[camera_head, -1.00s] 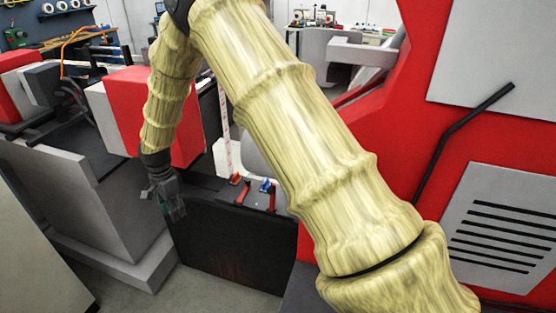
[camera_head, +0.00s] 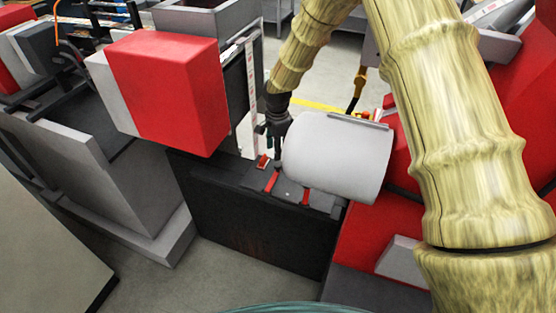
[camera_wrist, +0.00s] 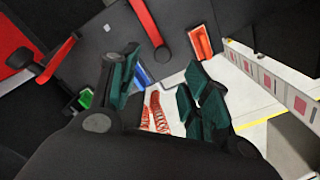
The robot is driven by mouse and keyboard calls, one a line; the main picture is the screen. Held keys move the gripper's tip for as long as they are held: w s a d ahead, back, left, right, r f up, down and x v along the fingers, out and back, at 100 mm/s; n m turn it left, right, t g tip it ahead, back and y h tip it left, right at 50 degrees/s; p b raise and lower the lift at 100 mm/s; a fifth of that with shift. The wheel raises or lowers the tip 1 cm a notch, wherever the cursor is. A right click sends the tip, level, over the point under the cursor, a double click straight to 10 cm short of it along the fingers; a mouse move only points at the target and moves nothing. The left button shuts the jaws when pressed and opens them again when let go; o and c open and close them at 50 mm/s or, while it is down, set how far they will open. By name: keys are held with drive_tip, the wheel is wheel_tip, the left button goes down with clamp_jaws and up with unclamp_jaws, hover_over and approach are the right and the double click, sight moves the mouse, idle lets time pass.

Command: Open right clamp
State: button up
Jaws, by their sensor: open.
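Two red clamp levers stand on the dark ledge (camera_head: 235,171). In the head view the left lever (camera_head: 271,182) is below my gripper and the right lever (camera_head: 306,197) is beside the white roll. In the wrist view, which seems turned around, one red lever (camera_wrist: 147,22) is at the top and the other (camera_wrist: 57,62), probably the right clamp, is at left. My gripper (camera_head: 274,150) is over the ledge, left of the roll. In the wrist view its dark green fingers (camera_wrist: 162,75) are apart with no lever between them.
The large white roll (camera_head: 340,158) sits close to my gripper's right. A red box (camera_head: 170,90) and a label strip (camera_head: 247,80) stand to the left. A red button (camera_wrist: 200,42), a blue one (camera_wrist: 143,75) and a green one (camera_wrist: 85,98) lie near the levers.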

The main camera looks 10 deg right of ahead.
sight(277, 164)
drive_tip(key=f, duration=0.2)
drive_tip(key=w+f+p, duration=0.1)
drive_tip(key=f, duration=0.2)
drive_tip(key=shift+s+f+p, duration=0.3)
drive_tip(key=shift+f+p, duration=0.15)
drive_tip(key=shift+f, duration=0.2)
drive_tip(key=shift+w+f, duration=0.15)
drive_tip(key=shift+f, duration=0.85)
clamp_jaws()
